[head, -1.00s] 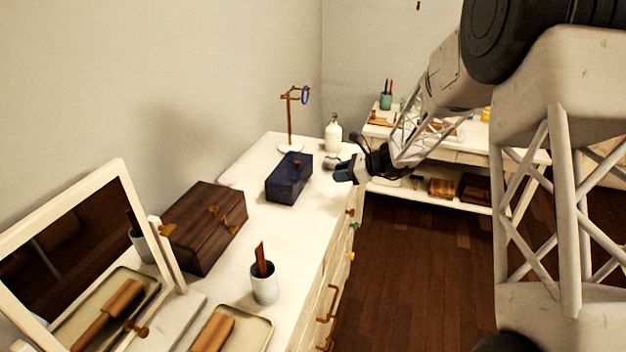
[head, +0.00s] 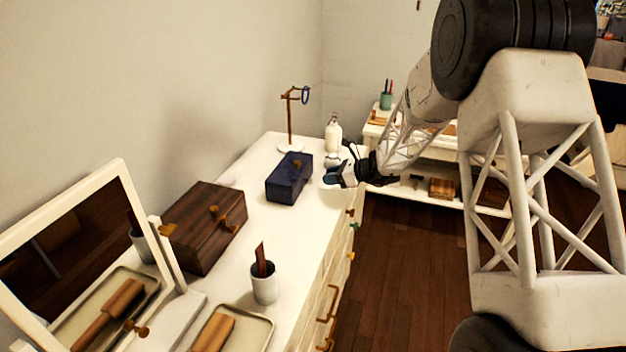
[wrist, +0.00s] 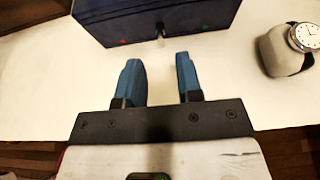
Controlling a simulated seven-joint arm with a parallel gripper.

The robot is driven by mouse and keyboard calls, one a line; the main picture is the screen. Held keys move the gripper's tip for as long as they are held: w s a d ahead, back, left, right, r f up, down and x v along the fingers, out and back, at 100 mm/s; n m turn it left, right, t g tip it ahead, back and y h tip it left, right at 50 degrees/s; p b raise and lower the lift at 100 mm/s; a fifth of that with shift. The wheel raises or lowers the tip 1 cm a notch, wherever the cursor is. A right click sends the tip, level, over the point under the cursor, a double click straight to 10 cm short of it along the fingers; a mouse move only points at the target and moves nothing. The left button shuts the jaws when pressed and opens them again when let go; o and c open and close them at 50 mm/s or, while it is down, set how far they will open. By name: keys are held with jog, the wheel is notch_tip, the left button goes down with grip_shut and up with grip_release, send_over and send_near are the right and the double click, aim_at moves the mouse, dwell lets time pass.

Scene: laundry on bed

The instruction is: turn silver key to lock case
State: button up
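The dark blue case (head: 289,178) stands shut on the white dresser top, and its front also shows at the top of the wrist view (wrist: 150,18). A small silver key (wrist: 160,33) sticks out of the middle of that front, towards me. My gripper (wrist: 157,66) is open and empty, with a blue finger to either side of the key's line and the key just beyond the fingertips. The fingers do not touch the key or the case. In the head view my gripper (head: 333,179) is right of the case, near the dresser's edge. The key is too small to make out there.
A watch (wrist: 307,37) on a rounded grey stand (wrist: 284,50) is to the right of the case. A brown wooden box (head: 205,228) with brass fittings, a cup (head: 264,288), a white bottle (head: 333,134) and a ring stand (head: 290,120) share the dresser (head: 265,222).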

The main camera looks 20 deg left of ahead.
aim_at(308, 181)
jog(key=shift+x, duration=3.35)
grip_shut()
